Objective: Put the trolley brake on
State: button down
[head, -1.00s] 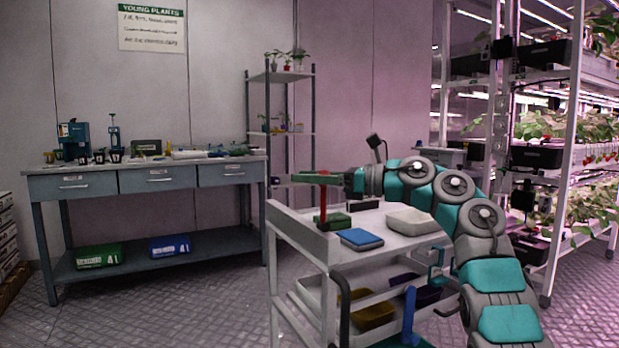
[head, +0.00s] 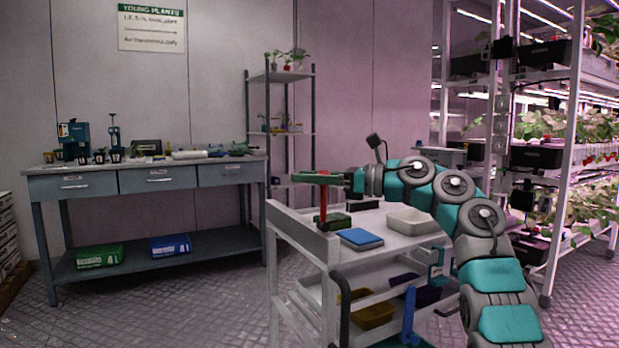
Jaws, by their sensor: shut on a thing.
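The grey trolley (head: 300,240) stands in the middle of the head view. A thin red lever (head: 323,205) stands upright at its left end, beside the raised side wall. My gripper (head: 318,179) reaches in from the right, level above the trolley top, and is shut at the upper part of the red lever. Green parts at the jaws hide the lever's top. The exact contact is too small to make out. The trolley's feet and wheels are mostly out of frame or hidden.
On the trolley top are a blue box (head: 361,238), a dark green box (head: 335,221) and a white tray (head: 411,221). A yellow bin (head: 373,315) sits on its lower shelf. A workbench (head: 150,178) stands left, plant racks (head: 555,180) right. The floor between bench and trolley is clear.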

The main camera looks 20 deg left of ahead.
jog(key=shift+s, duration=0.1)
dwell(0.3)
jog(key=s+a+f+n+t+h+p, duration=0.3)
jog(key=s+a+f+n+t+h, duration=0.2)
jog(key=f+n+h, duration=0.3)
jog(key=shift+s+a+f+h, duration=0.35)
jog(key=shift+s+f+h, duration=0.45)
jog(key=shift+f, duration=0.3)
dwell(0.4)
jog(key=shift+c, duration=2.2)
grip_release()
